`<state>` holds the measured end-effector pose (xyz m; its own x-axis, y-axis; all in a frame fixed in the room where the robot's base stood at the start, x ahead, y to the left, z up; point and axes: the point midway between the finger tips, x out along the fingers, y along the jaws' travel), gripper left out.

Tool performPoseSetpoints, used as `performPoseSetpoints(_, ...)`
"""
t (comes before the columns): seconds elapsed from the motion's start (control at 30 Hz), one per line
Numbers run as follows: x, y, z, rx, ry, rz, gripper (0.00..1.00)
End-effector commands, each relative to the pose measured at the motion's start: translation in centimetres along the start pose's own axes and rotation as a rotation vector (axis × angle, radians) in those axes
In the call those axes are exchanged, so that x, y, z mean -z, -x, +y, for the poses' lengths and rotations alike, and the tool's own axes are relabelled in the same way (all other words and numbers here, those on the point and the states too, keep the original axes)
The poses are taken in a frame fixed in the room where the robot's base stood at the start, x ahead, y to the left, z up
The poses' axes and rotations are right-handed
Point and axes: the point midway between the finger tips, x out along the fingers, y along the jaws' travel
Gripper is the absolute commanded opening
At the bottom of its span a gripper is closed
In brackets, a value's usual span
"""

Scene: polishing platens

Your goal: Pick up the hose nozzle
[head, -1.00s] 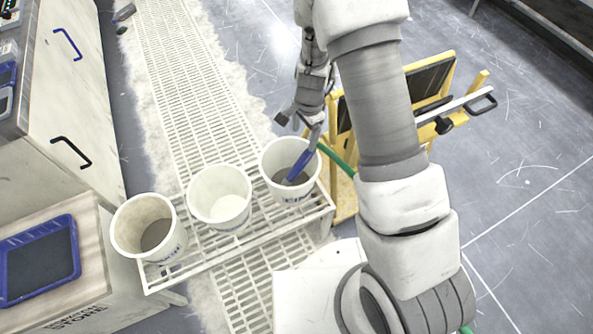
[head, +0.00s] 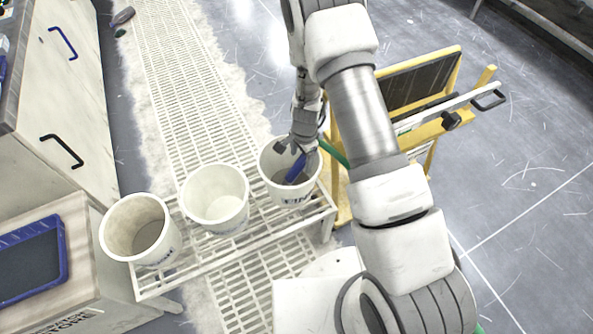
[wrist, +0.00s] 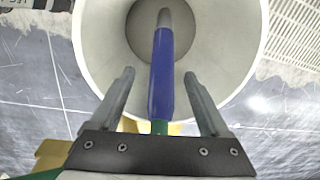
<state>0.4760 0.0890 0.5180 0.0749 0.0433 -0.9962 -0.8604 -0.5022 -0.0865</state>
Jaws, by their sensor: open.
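The hose nozzle (head: 296,169) is blue with a grey tip and sits in the rightmost white bucket (head: 268,192), leaning against its rim. Its green hose (head: 333,153) runs out over the rim to the right. In the wrist view the nozzle (wrist: 161,70) points away between the fingers, over the bucket's opening (wrist: 100,50). My gripper (head: 293,150) is at the bucket's upper rim, close over the nozzle. In the wrist view my gripper (wrist: 160,95) is open, with one finger on each side of the nozzle and a visible gap to both.
Two more white buckets, the middle one (head: 214,198) and the left one (head: 139,231), stand on the same white slatted rack (head: 236,245). A yellow frame (head: 440,125) with dark panels stands at right. A cabinet (head: 66,110) is at left. The floor at far right is clear.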

Motion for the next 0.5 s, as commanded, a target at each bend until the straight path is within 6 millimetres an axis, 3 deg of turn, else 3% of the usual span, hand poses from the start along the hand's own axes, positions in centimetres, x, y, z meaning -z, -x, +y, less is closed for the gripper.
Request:
performPoseSetpoints(0.3,-0.7,-4.6,-0.3,-0.001,0.001,0.0,0.8)
performPoseSetpoints(0.5,-0.7,-4.7,-0.4,0.001,0.001,0.0,0.8)
